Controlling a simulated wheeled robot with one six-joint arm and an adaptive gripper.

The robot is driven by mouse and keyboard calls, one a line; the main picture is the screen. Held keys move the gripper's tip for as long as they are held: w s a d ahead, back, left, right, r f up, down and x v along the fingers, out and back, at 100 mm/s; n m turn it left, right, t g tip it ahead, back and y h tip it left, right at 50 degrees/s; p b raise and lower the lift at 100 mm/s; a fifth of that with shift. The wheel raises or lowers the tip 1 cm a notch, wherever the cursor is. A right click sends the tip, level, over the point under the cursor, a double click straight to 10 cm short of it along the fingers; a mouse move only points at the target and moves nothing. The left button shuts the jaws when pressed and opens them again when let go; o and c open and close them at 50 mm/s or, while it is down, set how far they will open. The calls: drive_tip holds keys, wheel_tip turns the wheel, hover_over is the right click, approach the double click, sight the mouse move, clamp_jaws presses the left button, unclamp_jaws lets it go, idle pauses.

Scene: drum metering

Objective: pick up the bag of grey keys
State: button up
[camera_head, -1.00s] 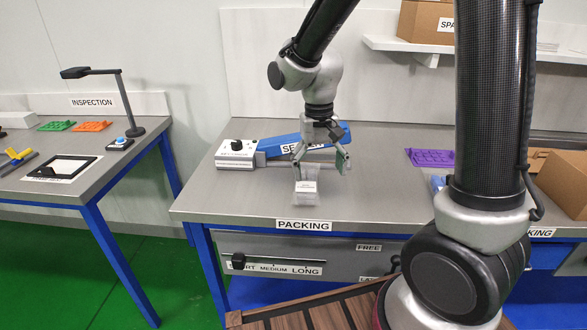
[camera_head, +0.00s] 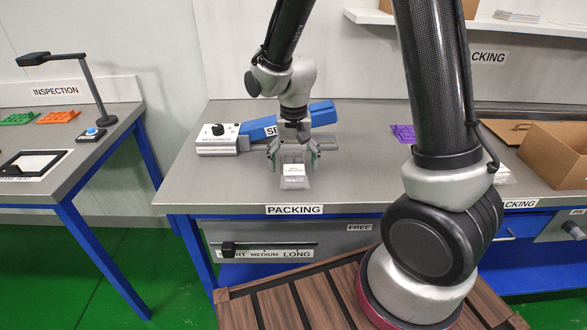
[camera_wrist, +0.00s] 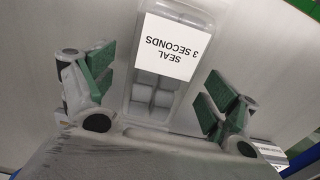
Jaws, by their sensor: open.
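The bag of grey keys (camera_head: 293,184) is a clear pouch with a white label. It lies on the packing table (camera_head: 232,180) near its front edge. In the wrist view the bag (camera_wrist: 151,92) shows grey keys inside and a label reading "SEAL 3 SECONDS". My gripper (camera_head: 294,160) is open just above and behind the bag. In the wrist view its green-padded fingers (camera_wrist: 155,85) stand on either side of the bag, apart from it. Whether the fingertips are level with the bag I cannot tell.
A blue sealer (camera_head: 262,131) with a white control box (camera_head: 217,139) stands behind the bag. A purple tray (camera_head: 404,133) and an open cardboard box (camera_head: 556,152) are to the right, partly behind my arm. The inspection table (camera_head: 60,140) is at left. Table left of the bag is clear.

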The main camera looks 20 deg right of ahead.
drive_tip(key=shift+f, duration=0.25)
drive_tip(key=c, duration=1.2)
drive_tip(key=shift+r, duration=0.1)
drive_tip(key=shift+c, duration=0.2)
